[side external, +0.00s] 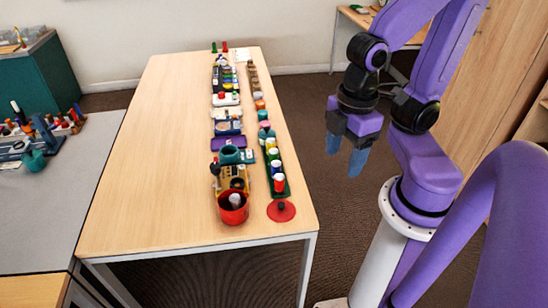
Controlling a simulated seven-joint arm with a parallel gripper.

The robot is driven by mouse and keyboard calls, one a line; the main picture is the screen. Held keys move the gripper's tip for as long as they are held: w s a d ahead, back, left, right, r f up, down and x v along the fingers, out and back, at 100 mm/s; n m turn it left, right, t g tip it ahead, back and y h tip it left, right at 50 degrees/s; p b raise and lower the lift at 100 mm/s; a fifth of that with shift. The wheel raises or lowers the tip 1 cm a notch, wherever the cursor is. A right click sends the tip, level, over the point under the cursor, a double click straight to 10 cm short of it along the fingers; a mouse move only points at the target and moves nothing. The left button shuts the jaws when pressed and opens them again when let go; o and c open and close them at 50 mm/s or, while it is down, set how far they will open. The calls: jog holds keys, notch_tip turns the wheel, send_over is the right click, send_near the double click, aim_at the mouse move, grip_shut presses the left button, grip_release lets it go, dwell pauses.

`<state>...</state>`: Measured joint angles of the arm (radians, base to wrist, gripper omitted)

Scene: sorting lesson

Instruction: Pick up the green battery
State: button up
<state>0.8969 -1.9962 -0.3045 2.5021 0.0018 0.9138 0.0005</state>
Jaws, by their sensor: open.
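My gripper (345,154) hangs to the right of the table, its two blue fingers pointing down and apart. It is open with nothing between the fingers, and it is clear of the objects on the table. A small upright green piece (214,47) stands at the far end of the table, just left of a similar red piece (225,47). It may be the green battery, but it is too small to tell. Other green items show in the rows, and I cannot pick out a battery among them for certain.
Two crowded rows of small objects run along the table (160,150). A red cup (233,207) and a red disc (281,211) are at the near end. The table's left half is bare. A grey side table (60,205) with more items stands at the left.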

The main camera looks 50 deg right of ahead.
dwell(0.6)
jog(key=w+f+n, duration=0.1)
jog(key=w+f, duration=0.1)
jog(key=w, duration=0.8)
jog(key=n+h, duration=0.2)
jog(key=n, duration=0.3)
send_over(273, 151)
jog(key=a, duration=0.3)
notch_tip(273, 151, down, 10)
jog(key=f, duration=0.4)
jog(key=d+f, duration=0.1)
jog(key=f, duration=0.3)
jog(key=d+f, duration=0.1)
jog(key=f, duration=0.2)
jog(key=shift+s+f, duration=0.15)
jog(key=shift+f, duration=0.05)
jog(key=shift+d+f, duration=0.2)
jog(key=shift+f, duration=0.8)
jog(key=shift+d+f, duration=0.25)
jog(key=shift+f, duration=0.7)
jog(key=shift+d+f, duration=0.2)
jog(key=shift+f, duration=0.8)
jog(key=shift+c, duration=0.3)
